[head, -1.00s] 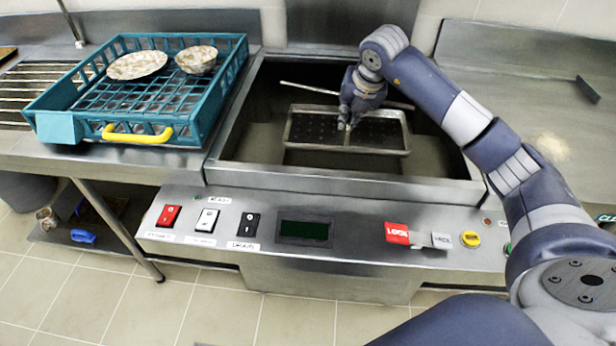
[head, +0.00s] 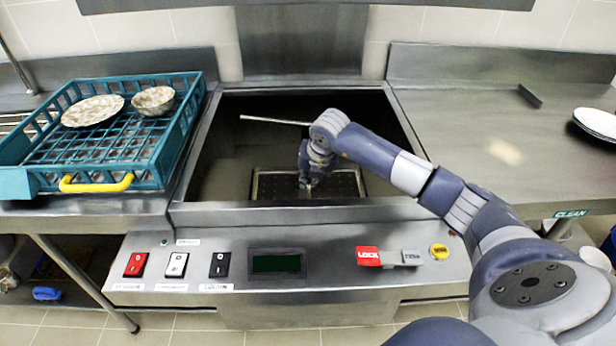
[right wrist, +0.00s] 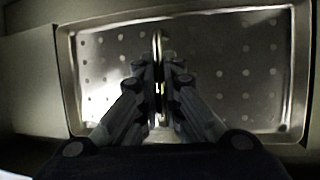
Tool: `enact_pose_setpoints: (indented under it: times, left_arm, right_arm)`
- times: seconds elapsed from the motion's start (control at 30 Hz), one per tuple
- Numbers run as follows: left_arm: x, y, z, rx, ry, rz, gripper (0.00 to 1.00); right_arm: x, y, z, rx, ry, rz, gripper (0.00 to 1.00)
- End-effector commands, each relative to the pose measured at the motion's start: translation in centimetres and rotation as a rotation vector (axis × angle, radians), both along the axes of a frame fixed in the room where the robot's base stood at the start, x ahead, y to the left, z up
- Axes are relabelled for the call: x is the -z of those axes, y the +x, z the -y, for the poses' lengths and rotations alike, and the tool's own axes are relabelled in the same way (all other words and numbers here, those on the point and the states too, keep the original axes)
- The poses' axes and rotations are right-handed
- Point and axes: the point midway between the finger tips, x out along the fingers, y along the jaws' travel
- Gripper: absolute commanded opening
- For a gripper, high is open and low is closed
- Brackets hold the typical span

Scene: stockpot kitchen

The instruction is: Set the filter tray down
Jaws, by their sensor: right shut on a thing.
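The filter tray (head: 262,186) is a shallow metal tray with a perforated floor and a raised rim. In the head view it is inside the open wash basin, below the counter rim, and the front wall hides its near edge. In the right wrist view the tray (right wrist: 292,60) fills most of the picture, with a thin upright bar (right wrist: 158,45) across its middle. My right gripper (head: 306,186) reaches down into the basin and is shut on the tray at this middle bar. The gripper fingers (right wrist: 158,88) meet around the bar. My left gripper is not in view.
A teal rack (head: 150,180) with a plate (head: 93,110) and a bowl (head: 153,100) stands on the left counter. A metal rod (head: 272,120) crosses the basin behind my arm. The front panel has switches and a display (head: 276,264). White plates (head: 597,122) sit at far right.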

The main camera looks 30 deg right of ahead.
Motion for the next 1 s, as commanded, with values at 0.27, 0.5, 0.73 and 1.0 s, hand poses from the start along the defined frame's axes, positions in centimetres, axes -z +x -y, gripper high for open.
enact_pose_setpoints:
  times: [0.27,0.5,0.73,1.0]
  left_arm:
    - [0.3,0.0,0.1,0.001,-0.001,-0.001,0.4]
    - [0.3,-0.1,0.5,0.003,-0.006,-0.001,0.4]
    - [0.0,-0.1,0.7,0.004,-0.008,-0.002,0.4]
    - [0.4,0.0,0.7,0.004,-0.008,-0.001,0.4]
  right_arm:
    - [0.3,0.0,0.0,0.0,0.0,0.0,0.25]
    - [0.3,0.0,0.0,0.0,-0.001,-0.001,0.27]
    - [-0.5,-0.1,0.0,0.0,-0.001,0.001,0.27]
    - [-5.3,-2.3,-0.2,-0.002,-0.002,0.005,0.27]
